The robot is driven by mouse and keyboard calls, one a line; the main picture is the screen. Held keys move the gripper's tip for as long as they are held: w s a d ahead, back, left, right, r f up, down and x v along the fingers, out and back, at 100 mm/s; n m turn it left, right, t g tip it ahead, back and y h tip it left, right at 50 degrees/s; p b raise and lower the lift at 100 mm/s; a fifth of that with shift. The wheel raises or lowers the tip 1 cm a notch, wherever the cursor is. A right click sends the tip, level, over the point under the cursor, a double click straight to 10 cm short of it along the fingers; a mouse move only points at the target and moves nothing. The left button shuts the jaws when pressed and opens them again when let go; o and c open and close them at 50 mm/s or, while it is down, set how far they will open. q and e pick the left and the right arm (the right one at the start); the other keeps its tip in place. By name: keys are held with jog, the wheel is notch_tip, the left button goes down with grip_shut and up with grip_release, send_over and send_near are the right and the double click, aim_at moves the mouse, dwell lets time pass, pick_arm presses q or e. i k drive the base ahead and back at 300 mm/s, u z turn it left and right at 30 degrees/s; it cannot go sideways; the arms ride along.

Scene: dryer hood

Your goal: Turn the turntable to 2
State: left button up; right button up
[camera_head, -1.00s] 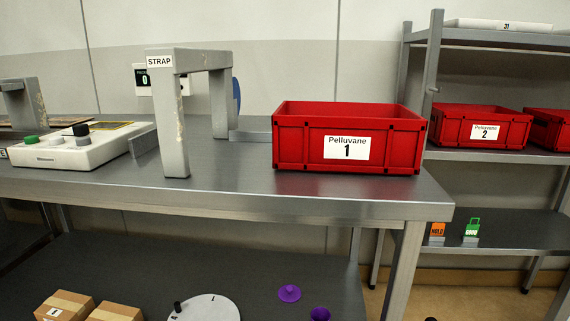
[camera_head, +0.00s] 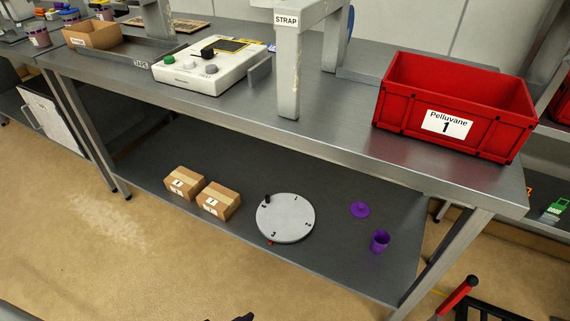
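The turntable (camera_head: 285,220) is a round light-grey disc lying flat on the lower shelf of the workbench, right of two cardboard boxes. A black upright knob (camera_head: 267,199) stands near its far left rim. Several small dark marks sit around the rim, too small to read surely. A small red mark (camera_head: 270,243) shows at the disc's front edge, on the shelf. Neither gripper can be made out; a small dark shape at the bottom edge is too cut off to identify.
Two cardboard boxes (camera_head: 217,200) lie left of the disc; a purple lid (camera_head: 359,209) and purple cup (camera_head: 380,241) stand right. The bench top (camera_head: 340,130) overhangs the shelf and carries a red crate (camera_head: 455,105) and white device (camera_head: 212,65). A red-and-black object (camera_head: 458,296) is at bottom right.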

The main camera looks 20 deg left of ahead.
aim_at(283, 216)
jog(key=u, duration=0.55)
jog(key=k, duration=1.3)
jog(key=u, duration=1.05)
jog(key=i, duration=1.8)
jog(key=z, duration=0.5)
jog(key=i, duration=1.1)
jog(key=z, duration=1.55)
jog(key=i, duration=0.4)
jog(key=z, duration=0.3)
